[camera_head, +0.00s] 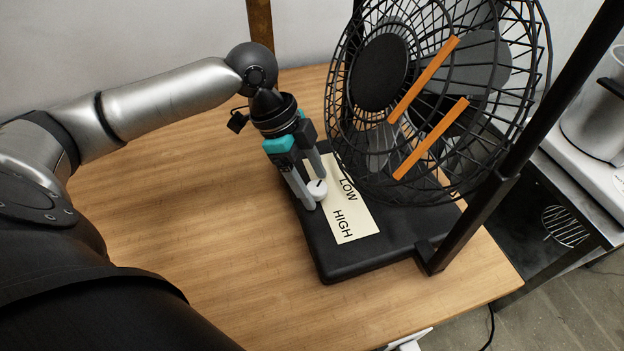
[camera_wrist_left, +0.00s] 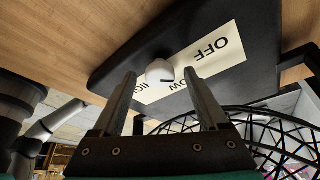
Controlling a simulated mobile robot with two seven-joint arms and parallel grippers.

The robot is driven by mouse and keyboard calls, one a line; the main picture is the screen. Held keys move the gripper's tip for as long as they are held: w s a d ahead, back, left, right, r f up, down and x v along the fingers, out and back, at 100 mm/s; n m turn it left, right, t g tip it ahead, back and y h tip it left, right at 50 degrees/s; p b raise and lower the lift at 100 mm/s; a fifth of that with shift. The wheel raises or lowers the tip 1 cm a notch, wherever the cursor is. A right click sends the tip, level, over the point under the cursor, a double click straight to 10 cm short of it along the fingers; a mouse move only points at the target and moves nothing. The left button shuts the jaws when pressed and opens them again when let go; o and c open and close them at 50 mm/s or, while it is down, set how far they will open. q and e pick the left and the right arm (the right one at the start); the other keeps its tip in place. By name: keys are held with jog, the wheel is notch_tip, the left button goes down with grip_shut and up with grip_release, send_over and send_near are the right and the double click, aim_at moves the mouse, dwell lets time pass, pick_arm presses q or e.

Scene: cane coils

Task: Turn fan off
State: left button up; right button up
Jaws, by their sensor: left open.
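The fan (camera_head: 435,95) stands on a black base (camera_head: 385,255) on the wooden table. A white knob (camera_head: 317,189) with a dark pointer line sits on the base beside a cream label (camera_head: 352,215) reading LOW and HIGH. My left gripper (camera_head: 316,200) is open, its fingertips at the knob. In the left wrist view the knob (camera_wrist_left: 160,71) lies between and just beyond the two open fingertips (camera_wrist_left: 160,76). There the label (camera_wrist_left: 205,66) also shows OFF. Contact with the knob cannot be told. My right gripper is not in view.
The fan's wire cage leans close to the right of my left gripper. A black post (camera_head: 500,180) rises at the table's right edge. A metal pot (camera_head: 597,115) stands on a surface at the far right. The table's left part (camera_head: 200,230) is clear.

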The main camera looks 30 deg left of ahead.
pick_arm(q)
grip_shut()
dwell(0.7)
